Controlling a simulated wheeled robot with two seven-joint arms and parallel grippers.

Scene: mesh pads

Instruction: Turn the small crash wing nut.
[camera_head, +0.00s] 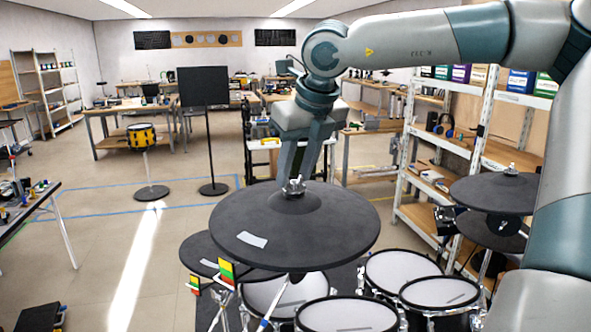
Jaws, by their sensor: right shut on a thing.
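A silver wing nut (293,187) sits on top of the stand post, at the raised bell of a dark grey cymbal (345,222) in the middle of the view. My right gripper (298,176) reaches down from above with its fingers at the wing nut, and it is shut on it. The fingers hide part of the nut. The cymbal lies nearly level and has a pale label on its front left. My left gripper is not in view.
Another dark cymbal (510,196) with its own top nut stands at the right, near my right arm. A lower dark pad (200,252) sits at the left, partly under the middle cymbal. White drum pads (348,316) stand below. Open floor lies to the left.

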